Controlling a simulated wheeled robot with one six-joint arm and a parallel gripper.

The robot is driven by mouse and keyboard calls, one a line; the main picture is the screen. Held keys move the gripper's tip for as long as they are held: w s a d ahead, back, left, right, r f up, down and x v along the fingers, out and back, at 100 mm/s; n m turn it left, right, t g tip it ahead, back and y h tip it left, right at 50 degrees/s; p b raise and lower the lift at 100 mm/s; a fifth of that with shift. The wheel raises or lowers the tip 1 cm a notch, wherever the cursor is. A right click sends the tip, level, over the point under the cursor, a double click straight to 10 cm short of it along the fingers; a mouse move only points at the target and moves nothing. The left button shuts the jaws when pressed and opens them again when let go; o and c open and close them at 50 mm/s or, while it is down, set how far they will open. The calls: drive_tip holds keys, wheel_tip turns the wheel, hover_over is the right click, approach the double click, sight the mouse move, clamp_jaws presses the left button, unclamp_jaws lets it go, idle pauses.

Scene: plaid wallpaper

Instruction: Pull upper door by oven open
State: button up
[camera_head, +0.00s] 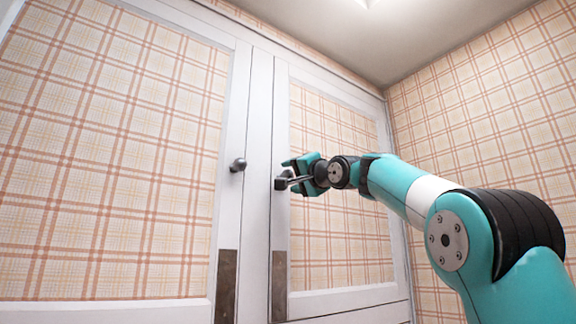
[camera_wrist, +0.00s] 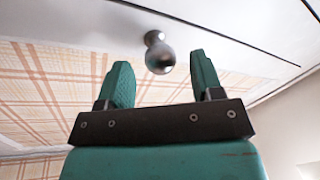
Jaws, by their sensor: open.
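A white-framed door with a plaid panel (camera_head: 335,235) is on the right in the head view and looks shut. Its metal knob (camera_head: 281,183) is near its left edge. My gripper (camera_head: 292,177) is at this knob, with its teal fingers spread. In the wrist view the round knob (camera_wrist: 158,53) is between and slightly beyond the fingertips (camera_wrist: 161,65), with a gap visible on both sides. The gripper holds nothing. I cannot tell how deep the knob is between the fingers. No oven shows in either view.
A second plaid-panelled door (camera_head: 110,160) is on the left, shut, with its own knob (camera_head: 238,165). Dark metal plates (camera_head: 227,285) are low on the door frames. A plaid wall (camera_head: 490,110) is to the right behind my arm. Open space lies before the doors.

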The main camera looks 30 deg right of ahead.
drive_tip(key=shift+p+x, duration=0.45)
drive_tip(key=shift+x, duration=0.75)
drive_tip(key=shift+w+r, duration=0.1)
drive_tip(key=shift+w, duration=0.25)
drive_tip(key=shift+c, duration=0.3)
clamp_jaws()
drive_tip(key=shift+s, duration=0.1)
